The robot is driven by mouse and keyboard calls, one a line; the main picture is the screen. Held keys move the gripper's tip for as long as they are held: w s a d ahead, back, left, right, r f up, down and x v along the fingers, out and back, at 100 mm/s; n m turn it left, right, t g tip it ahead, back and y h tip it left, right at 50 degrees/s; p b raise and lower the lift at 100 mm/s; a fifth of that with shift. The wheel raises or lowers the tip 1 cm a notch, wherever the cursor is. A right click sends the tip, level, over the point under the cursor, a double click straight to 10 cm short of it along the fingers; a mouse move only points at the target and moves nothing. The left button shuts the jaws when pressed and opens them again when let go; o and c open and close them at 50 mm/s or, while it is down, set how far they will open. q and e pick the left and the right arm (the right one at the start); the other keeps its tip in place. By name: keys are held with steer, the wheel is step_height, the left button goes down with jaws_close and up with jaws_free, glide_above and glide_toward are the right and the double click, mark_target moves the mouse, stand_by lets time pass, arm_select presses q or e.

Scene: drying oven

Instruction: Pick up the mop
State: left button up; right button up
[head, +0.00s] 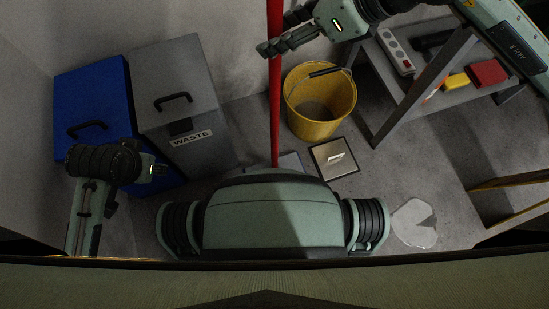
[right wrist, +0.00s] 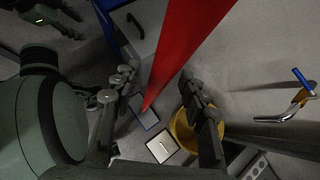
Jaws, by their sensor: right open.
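The mop's long red pole (head: 275,110) stands nearly upright in the head view; its top runs out of the picture. In the right wrist view the pole (right wrist: 185,50) runs down to a flat grey head with a blue edge (right wrist: 145,118) on the floor. My body partly hides this head in the head view. My right gripper (head: 277,35) is open, with the pole between its spread fingers. In the right wrist view a finger shows on each side of the pole. My left gripper (head: 155,170) is low at the left, away from the mop; its fingers are unclear.
A yellow bucket (head: 307,128) stands right of the pole, near a square plate with a handle (head: 334,158). Blue (head: 88,95) and grey waste (head: 172,75) bins stand left. A shelf table (head: 425,85) stands right. A pale puddle (head: 414,222) lies on the floor.

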steer(key=shift+x, duration=0.8)
jaws_close()
steer(key=shift+r, duration=0.15)
steer(key=shift+w+r, duration=0.1)
steer(key=shift+r, duration=0.05)
